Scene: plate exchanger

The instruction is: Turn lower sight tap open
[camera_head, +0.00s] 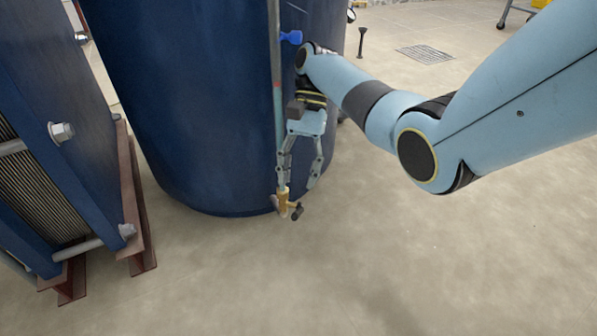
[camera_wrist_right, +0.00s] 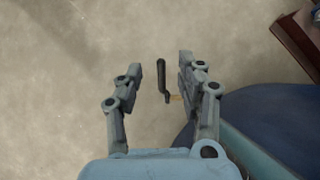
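The lower sight tap (camera_head: 284,196) is a small brass fitting at the foot of the sight pipe (camera_head: 276,70), low on the front of the blue tank. Its dark lever (camera_head: 297,211) sticks out to the lower right. My right gripper (camera_head: 298,184) points down just above the tap, its fingers apart. In the right wrist view the fingers (camera_wrist_right: 160,66) are open, with the dark lever (camera_wrist_right: 161,75) in the gap, nearer the right finger. A bit of brass (camera_wrist_right: 176,98) shows beside that finger; the rest is hidden. I cannot tell whether anything touches. My left gripper is not in view.
The blue tank (camera_head: 190,100) stands close behind the gripper, with a blue handle (camera_head: 291,37) higher up. The plate exchanger (camera_head: 75,140) on brown rails (camera_head: 137,215) is at the left. The floor in front and right is clear; a drain grate (camera_head: 425,54) lies behind.

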